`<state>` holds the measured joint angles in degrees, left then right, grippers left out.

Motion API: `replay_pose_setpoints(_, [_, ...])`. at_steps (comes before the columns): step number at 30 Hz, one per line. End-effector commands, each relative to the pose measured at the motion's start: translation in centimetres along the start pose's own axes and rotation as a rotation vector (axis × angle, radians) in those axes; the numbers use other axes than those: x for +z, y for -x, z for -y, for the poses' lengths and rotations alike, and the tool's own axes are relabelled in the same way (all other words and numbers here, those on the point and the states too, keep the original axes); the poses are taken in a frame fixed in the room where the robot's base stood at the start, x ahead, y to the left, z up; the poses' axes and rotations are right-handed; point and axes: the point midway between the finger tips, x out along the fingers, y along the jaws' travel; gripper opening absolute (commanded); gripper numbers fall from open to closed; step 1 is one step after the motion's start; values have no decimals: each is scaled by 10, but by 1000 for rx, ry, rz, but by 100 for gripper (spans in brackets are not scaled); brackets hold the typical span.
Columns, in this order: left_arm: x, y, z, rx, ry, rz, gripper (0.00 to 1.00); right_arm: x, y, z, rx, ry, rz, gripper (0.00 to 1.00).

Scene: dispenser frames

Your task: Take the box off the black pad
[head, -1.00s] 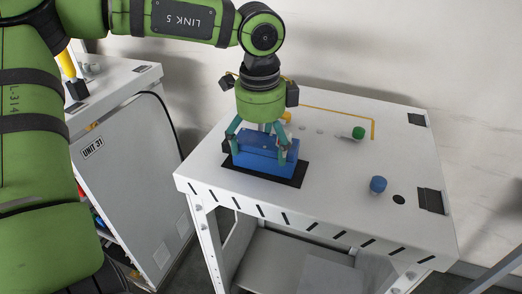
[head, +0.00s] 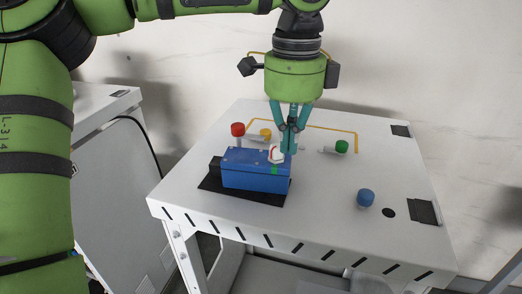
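The blue box (head: 255,174) sits on the black pad (head: 211,186) on the white table. It has a black part (head: 216,166) at its left end, a green mark on its front and a small white-and-red piece (head: 276,154) at its top right. My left gripper (head: 288,149) hangs above and just behind the right end of the box. Its teal fingers are drawn together at the tips, with nothing visible between them. Whether the tips touch the white-and-red piece I cannot tell. My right gripper is not in view.
The white table (head: 320,218) also carries a red knob (head: 238,129), a yellow knob (head: 265,134), a green knob (head: 341,147) and a blue knob (head: 365,198). A grey-white cabinet (head: 110,200) stands at the left. The table's front right is mostly clear.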

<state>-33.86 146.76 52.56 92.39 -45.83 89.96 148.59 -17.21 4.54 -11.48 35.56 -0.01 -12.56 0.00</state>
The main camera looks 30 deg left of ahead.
Motion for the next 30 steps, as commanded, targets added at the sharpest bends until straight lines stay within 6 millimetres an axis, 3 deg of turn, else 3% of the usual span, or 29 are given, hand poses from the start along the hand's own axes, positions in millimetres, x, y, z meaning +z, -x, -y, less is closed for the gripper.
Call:
replay_pose_setpoints(9, [-29, 22, 0, 0, -2, 0, 0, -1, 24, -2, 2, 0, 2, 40])
replay_pose_setpoints(25, [-36, 25, 0, -5, 5, -4, 0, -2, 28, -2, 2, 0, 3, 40])
replay_pose_setpoints(26, [-36, 25, 0, -5, 5, -4, 6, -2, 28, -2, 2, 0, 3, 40])
replay_pose_setpoints(30, [-36, 25, 0, -5, 5, -4, 62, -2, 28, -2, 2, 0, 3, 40])
